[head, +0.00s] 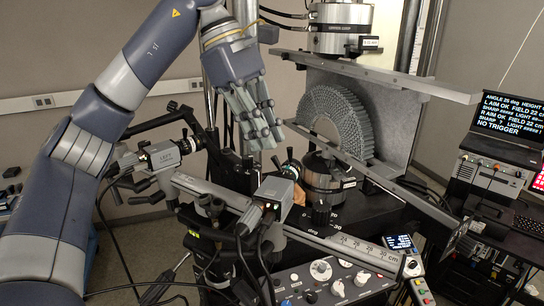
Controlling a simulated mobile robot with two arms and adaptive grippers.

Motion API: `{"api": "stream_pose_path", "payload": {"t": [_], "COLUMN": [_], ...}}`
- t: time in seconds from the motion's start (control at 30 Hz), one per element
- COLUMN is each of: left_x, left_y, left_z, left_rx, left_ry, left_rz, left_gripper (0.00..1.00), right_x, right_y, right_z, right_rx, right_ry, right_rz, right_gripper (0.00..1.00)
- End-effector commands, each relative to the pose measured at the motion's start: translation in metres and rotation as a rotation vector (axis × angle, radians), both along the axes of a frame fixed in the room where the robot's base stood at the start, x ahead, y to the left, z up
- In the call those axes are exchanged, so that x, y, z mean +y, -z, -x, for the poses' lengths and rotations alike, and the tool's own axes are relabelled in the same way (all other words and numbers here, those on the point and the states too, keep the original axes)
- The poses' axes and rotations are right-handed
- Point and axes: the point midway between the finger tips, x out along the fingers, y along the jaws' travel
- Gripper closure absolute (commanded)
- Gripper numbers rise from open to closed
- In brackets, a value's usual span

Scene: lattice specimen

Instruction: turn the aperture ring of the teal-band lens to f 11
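Two small grey cameras with dark lenses face the specimen. The right camera (277,191) carries a lens (291,169) with a teal-green band and some orange near its front. The left camera (161,155) carries another lens (190,143), whose band colour is too small to tell. Aperture marks cannot be read on either lens. My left gripper (264,137) points down above and a little left of the teal-band lens, apart from it. Its fingers are spread and hold nothing visible. My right gripper is not in view.
A ribbed grey half-ring specimen (338,112) stands between round press fittings (341,27) above and below. Long metal bars (373,78) cross nearby. A ruled rail (350,245) and knob panel (330,284) lie in front. A screen (510,115) at right includes "NO TRIGGER". Cables hang around the cameras.

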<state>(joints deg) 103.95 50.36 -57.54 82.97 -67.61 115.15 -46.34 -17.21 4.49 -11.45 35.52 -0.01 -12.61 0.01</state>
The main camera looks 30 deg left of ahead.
Motion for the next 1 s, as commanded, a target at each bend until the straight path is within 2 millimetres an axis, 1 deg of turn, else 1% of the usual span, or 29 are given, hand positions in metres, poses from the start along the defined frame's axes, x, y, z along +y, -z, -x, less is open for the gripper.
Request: {"api": "stream_pose_path", "payload": {"t": [0.03, 0.1, 0.2, 0.4, 0.67, 0.7, 0.73, 0.77, 1.0], "left_x": [-0.003, -0.007, -0.010, -0.016, -0.017, -0.017, -0.017, -0.017, -0.017], "left_y": [0.009, 0.017, 0.025, 0.038, 0.040, 0.040, 0.040, 0.040, 0.039], "left_z": [-0.001, -0.001, -0.002, -0.003, -0.003, -0.003, -0.003, -0.003, -0.003], "left_rx": [0.002, 0.002, 0.001, 0.000, 0.000, 0.000, 0.000, 0.000, -0.001], "left_ry": [0.002, 0.003, -0.002, -0.002, -0.002, -0.002, -0.002, -0.002, -0.001], "left_rz": [0.000, 0.001, -0.001, 0.000, 0.000, 0.000, 0.000, 0.000, -0.001], "left_gripper": [0.87, 0.87, 0.87, 0.87, 0.87, 0.89, 0.96, 1.00, 1.00], "right_x": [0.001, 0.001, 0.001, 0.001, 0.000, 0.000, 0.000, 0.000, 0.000], "right_y": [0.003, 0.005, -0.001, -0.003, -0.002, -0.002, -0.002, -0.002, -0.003], "right_z": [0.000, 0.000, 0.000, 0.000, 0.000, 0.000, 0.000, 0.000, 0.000], "right_rx": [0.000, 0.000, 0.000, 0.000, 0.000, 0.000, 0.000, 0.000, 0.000], "right_ry": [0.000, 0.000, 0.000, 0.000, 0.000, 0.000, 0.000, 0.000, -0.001], "right_rz": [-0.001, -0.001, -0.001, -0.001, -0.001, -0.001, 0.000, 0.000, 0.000], "right_gripper": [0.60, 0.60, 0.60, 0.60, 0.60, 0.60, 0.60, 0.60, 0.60]}}
